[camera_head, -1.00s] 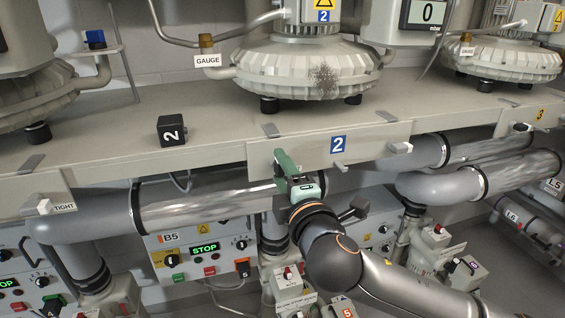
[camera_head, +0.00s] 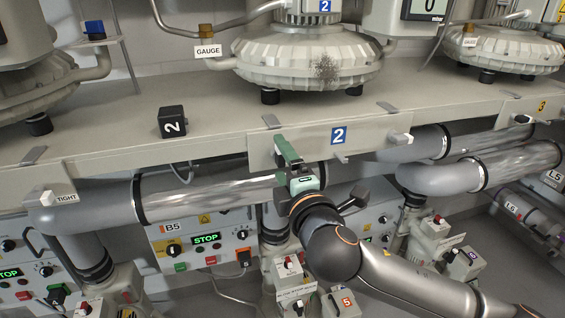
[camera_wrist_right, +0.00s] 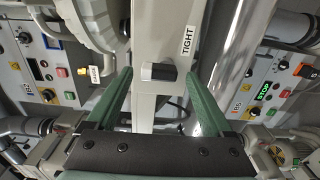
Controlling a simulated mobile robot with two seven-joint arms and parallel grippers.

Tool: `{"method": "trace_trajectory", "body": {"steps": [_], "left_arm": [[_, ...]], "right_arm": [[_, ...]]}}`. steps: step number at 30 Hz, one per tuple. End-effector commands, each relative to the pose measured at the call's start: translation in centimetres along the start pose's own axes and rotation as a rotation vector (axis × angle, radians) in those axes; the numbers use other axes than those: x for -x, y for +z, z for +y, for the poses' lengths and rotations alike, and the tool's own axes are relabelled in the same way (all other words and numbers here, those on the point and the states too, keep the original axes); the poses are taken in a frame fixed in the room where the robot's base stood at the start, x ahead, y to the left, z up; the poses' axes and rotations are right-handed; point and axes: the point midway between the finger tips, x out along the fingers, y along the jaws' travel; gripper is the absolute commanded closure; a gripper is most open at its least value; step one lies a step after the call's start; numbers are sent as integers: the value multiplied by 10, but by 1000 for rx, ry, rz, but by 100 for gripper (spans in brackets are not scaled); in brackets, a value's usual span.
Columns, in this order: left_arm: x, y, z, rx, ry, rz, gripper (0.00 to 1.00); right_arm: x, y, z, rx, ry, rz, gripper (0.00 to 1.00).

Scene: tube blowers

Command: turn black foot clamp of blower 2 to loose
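Blower 2 (camera_head: 308,62) stands on the shelf in the middle of the head view, above a blue "2" plate (camera_head: 338,135). My right gripper (camera_head: 284,152) is at the shelf's front panel, left of that plate, with its green fingers apart. In the right wrist view, a black clamp knob (camera_wrist_right: 158,72) with a pale end sits between the open fingertips, beside a "TIGHT" label (camera_wrist_right: 187,40). The fingers do not visibly grip it. In the head view my gripper seems to hide this knob. My left gripper is out of view.
Grey pipes (camera_head: 200,197) and control boxes (camera_head: 205,240) lie below the shelf, close to my right arm.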

Motion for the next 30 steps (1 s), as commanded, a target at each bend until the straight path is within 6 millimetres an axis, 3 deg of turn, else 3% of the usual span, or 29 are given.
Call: {"method": "trace_trajectory", "body": {"steps": [11, 24, 30], "left_arm": [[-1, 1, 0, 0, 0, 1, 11], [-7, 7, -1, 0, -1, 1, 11], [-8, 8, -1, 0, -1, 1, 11]], "right_arm": [[12, -1, 0, -3, 2, 2, 15], [93, -1, -1, -2, 0, 3, 15], [118, 0, 0, -1, 0, 1, 15]]}}
